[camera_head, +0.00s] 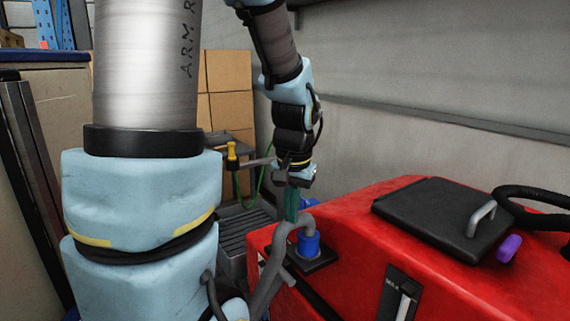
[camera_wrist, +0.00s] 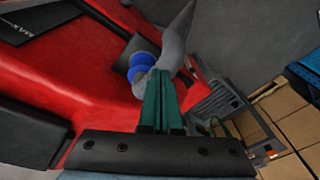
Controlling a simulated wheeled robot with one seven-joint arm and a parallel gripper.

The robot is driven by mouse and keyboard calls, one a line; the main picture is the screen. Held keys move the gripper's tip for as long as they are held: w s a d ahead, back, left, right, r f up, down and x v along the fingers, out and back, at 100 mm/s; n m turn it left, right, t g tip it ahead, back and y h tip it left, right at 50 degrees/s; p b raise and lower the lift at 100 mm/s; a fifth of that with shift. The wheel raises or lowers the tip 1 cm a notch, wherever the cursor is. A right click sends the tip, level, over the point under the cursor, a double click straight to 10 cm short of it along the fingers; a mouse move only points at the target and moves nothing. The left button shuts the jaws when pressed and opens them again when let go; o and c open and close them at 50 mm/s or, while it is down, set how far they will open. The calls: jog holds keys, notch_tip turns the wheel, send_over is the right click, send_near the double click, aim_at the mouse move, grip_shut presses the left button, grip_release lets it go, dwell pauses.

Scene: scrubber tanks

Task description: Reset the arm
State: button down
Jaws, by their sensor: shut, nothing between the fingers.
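My gripper (camera_head: 291,207) has green fingers that point down. I cannot tell whether the fingers touch the hose. My arm reaches across the left and middle of the head view.
A black lid (camera_head: 435,215) with a grey handle and a purple piece (camera_head: 508,248) are on top of the tank. A yellow-handled tap (camera_head: 232,155), a green hose (camera_head: 262,180), a grey grated stand (camera_head: 243,222) and cardboard boxes (camera_head: 228,75) are behind. A grey wall (camera_head: 420,70) closes the back.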

jog(key=s+a+f+n, duration=0.2)
jog(key=a+n, duration=0.1)
jog(key=a, duration=0.6)
notch_tip(320, 180, down, 11)
jog(key=s+b, duration=0.2)
jog(key=b, duration=0.8)
jog(key=shift+d, duration=0.3)
jog(key=c, duration=1.6)
grip_release()
